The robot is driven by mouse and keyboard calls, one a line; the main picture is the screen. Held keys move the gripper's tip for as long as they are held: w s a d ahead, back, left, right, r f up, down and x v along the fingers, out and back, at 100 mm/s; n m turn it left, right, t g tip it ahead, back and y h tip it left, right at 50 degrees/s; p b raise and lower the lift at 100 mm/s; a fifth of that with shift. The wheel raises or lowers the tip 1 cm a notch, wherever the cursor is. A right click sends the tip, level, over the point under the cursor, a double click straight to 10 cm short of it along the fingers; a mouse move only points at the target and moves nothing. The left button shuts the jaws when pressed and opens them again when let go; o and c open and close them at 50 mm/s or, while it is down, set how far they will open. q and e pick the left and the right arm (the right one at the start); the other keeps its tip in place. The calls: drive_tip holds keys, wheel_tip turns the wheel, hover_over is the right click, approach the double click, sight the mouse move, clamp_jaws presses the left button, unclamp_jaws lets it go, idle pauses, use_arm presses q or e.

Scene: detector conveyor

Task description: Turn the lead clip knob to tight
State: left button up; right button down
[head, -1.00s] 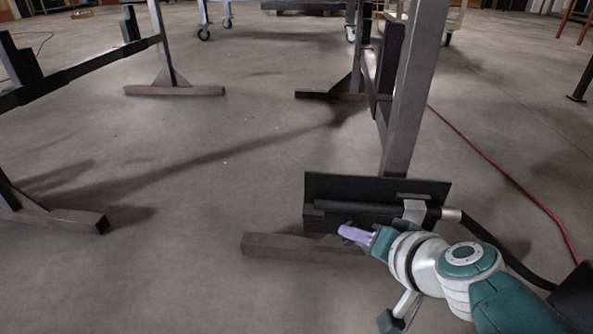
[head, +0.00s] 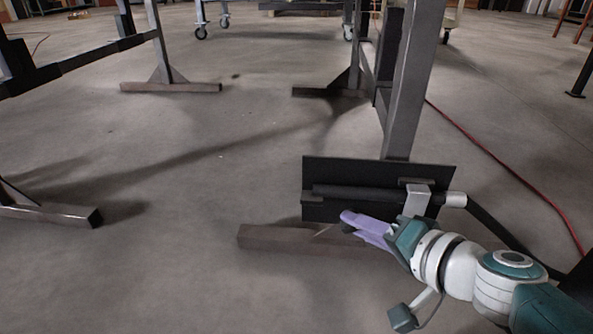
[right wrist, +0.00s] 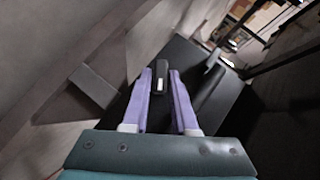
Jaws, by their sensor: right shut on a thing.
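The lead clip knob is a small dark piece with a light mark. In the right wrist view the knob (right wrist: 159,82) sits between the two purple fingers of my right gripper (right wrist: 160,74). In the head view my right gripper (head: 350,220) is at the lower front of a black panel (head: 325,174), its fingers shut on the knob, which is mostly hidden there. A black cylinder (head: 360,195) with a grey clamp (head: 417,199) lies across the panel, just above the fingers. I cannot read the knob's setting. My left gripper is not in view.
A grey upright post (head: 405,100) rises behind the panel. A brown foot beam (head: 285,238) lies on the floor below it. A black cable (head: 500,235) runs right from the cylinder, and a red cable (head: 500,167) crosses the floor. The floor at left centre is clear.

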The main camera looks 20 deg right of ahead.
drive_tip(key=shift+f+m+t+y, duration=0.1)
drive_tip(key=shift+m+t+y, duration=0.5)
drive_tip(key=shift+m, duration=0.1)
idle(0.5)
drive_tip(key=c, duration=0.8)
unclamp_jaws()
drive_tip(key=shift+s, duration=0.1)
drive_tip(key=p+v, duration=0.4)
drive_tip(key=v, duration=0.5)
drive_tip(key=shift+s+d+p, duration=0.2)
drive_tip(key=shift+s+p, duration=0.2)
